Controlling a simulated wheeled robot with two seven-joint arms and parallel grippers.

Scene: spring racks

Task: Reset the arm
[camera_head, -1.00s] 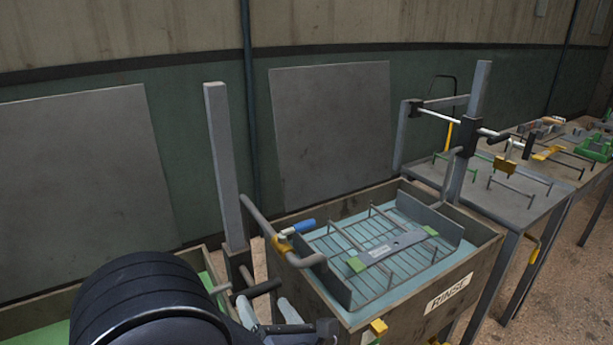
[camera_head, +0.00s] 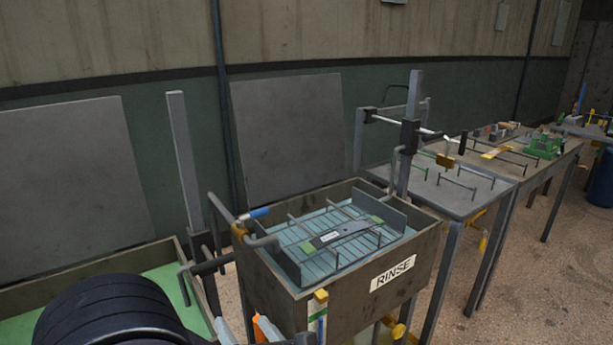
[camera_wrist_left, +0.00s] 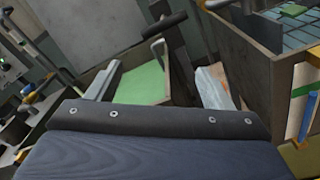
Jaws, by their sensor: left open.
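My left arm's thick black link fills the lower left of the head view. My left gripper shows at the bottom edge there, mostly cut off, with a pale grey finger in sight. In the left wrist view my left gripper (camera_wrist_left: 158,86) is open, its two pale fingers wide apart with nothing between them. Beyond the fingers is a tank with a green floor (camera_wrist_left: 140,84). The same green-floored tank (camera_head: 168,286) stands at the left in the head view. My right gripper is not in view.
Right of the gripper stands the rinse tank (camera_head: 345,308), with a wire rack (camera_head: 345,237) inside. A grey post (camera_head: 186,165) and bent pipe handle (camera_head: 222,215) rise between the tanks. Tables with fixtures (camera_head: 455,195) run off to the right.

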